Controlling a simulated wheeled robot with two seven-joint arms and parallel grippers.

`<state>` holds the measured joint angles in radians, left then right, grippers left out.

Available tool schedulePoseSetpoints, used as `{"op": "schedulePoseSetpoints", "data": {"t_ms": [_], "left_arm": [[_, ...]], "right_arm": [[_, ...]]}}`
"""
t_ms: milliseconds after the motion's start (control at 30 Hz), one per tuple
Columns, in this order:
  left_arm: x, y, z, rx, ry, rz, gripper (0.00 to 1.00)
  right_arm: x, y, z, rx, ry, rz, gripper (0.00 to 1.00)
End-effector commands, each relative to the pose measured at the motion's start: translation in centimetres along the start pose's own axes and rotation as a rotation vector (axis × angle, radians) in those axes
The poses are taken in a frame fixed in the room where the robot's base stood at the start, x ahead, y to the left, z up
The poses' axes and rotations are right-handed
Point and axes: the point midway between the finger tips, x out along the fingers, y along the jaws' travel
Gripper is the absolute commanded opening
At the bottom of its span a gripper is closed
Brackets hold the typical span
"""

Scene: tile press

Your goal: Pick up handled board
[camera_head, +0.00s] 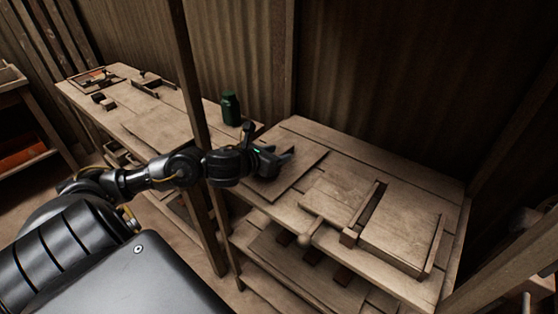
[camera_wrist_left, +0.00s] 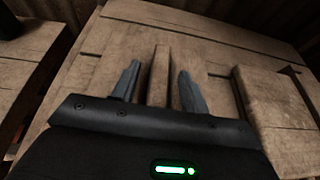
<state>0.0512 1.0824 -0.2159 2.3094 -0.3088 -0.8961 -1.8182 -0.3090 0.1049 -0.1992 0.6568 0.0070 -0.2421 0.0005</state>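A flat wooden board (camera_head: 302,169) lies on the near worktable, under my left gripper. In the left wrist view, a narrow raised wooden bar (camera_wrist_left: 160,76), which looks like its handle, stands between the two fingers. My left gripper (camera_head: 281,158) is open, and it also shows in the left wrist view (camera_wrist_left: 159,88). There is a gap between each finger and the bar, with no clear contact. The lower end of the bar is hidden behind the gripper body. In the head view the gripper covers the handle area. My right gripper is not in view.
A wooden post (camera_head: 192,100) rises beside my left arm. A lower shelf (camera_head: 262,248) holds dark blocks.

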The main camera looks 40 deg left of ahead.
Motion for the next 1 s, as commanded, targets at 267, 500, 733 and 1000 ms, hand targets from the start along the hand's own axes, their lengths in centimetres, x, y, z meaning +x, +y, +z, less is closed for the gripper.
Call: {"op": "schedulePoseSetpoints", "data": {"t_ms": [267, 500, 733, 1000], "left_arm": [[0.0, 0.0, 0.0, 0.000, 0.000, 0.000, 0.07], [-0.1, 0.0, 0.1, -0.001, -0.003, 0.000, 0.00], [-0.1, 0.0, 0.4, -0.001, -0.003, 0.001, 0.00], [-1.2, 0.0, 2.9, 0.000, -0.004, 0.001, 0.00]], "right_arm": [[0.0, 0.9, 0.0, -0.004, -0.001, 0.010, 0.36], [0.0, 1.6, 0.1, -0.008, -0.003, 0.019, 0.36], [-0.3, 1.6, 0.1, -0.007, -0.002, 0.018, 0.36], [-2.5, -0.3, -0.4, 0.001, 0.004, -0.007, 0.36]]}}
